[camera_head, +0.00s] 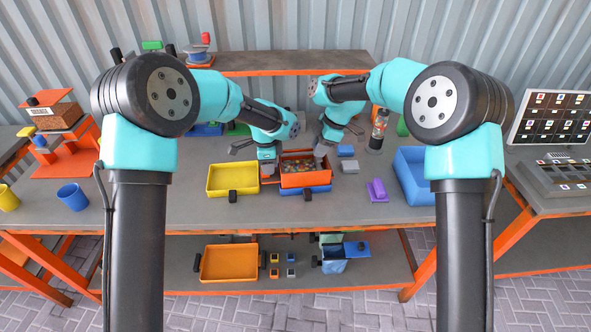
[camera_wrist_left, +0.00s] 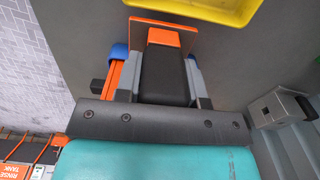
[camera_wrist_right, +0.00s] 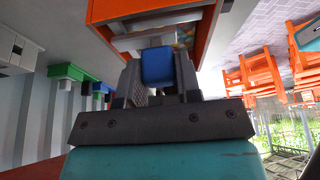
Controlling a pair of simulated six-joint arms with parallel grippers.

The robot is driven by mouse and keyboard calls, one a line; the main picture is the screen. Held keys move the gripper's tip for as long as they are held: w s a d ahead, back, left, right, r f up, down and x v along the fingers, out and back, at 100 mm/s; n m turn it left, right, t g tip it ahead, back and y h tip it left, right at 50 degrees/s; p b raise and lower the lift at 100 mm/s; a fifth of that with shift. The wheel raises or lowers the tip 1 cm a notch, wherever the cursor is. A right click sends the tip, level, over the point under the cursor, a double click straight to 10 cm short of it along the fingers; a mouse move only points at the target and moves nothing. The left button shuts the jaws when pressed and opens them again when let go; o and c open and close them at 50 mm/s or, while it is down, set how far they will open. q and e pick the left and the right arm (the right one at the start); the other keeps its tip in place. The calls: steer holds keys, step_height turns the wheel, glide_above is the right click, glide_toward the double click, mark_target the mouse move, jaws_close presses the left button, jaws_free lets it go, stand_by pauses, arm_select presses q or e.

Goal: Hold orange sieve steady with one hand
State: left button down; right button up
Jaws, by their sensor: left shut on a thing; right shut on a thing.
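The orange sieve (camera_head: 305,180) is a rectangular box of mixed bits above a blue tray (camera_head: 318,189), mid-table. My left gripper (camera_head: 268,170) is at its left side. In the left wrist view my left gripper (camera_wrist_left: 166,62) is shut on a black handle (camera_wrist_left: 165,80) with an orange plate (camera_wrist_left: 160,34) at its end. My right gripper (camera_head: 321,153) is at the sieve's right back corner. In the right wrist view my right gripper (camera_wrist_right: 158,55) is shut on a blue piece (camera_wrist_right: 158,68); an orange wall (camera_wrist_right: 135,10) is close by. Most of the blue piece is hidden.
A yellow tray (camera_head: 232,179) stands just left of the sieve. A grey block (camera_head: 349,166), a purple piece (camera_head: 377,190) and a large blue bin (camera_head: 413,175) are to the right. A dark bottle (camera_head: 378,130) stands behind them. The front table strip is mostly clear.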

steer(key=s+a, duration=0.1)
steer(key=a, duration=0.5)
steer(key=shift+a, duration=0.15)
stand_by(0.8)
steer(key=o, duration=1)
steer(key=shift+o, duration=0.2)
step_height(320, 180, up, 7)
stand_by(0.4)
